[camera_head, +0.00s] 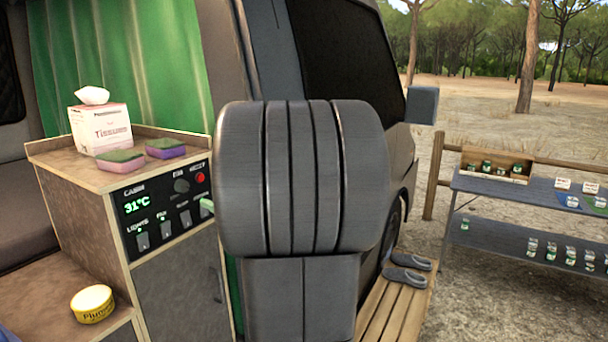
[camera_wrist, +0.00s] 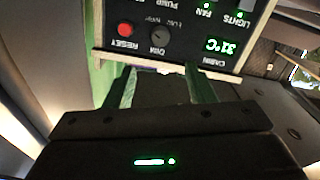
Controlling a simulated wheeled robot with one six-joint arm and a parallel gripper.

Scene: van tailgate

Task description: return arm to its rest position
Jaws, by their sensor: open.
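My gripper (camera_wrist: 162,80) is open and empty in the wrist view, its two green fingers apart. The black control panel (camera_wrist: 185,45) appears upside down just beyond the fingertips, with its red RESET button (camera_wrist: 125,30) and DIM knob (camera_wrist: 159,35). In the head view a large grey part of my arm fills the middle and hides most of the gripper. The display reads 31°C.
The wooden cabinet (camera_head: 75,205) carries a tissue box (camera_head: 100,128), a green-topped pink sponge (camera_head: 120,160) and a purple sponge (camera_head: 166,148). A yellow tin (camera_head: 92,303) sits on the lower ledge. Slippers (camera_head: 408,275) lie on a wooden step. A grey shelf table (camera_head: 530,197) stands right; open ground lies beyond.

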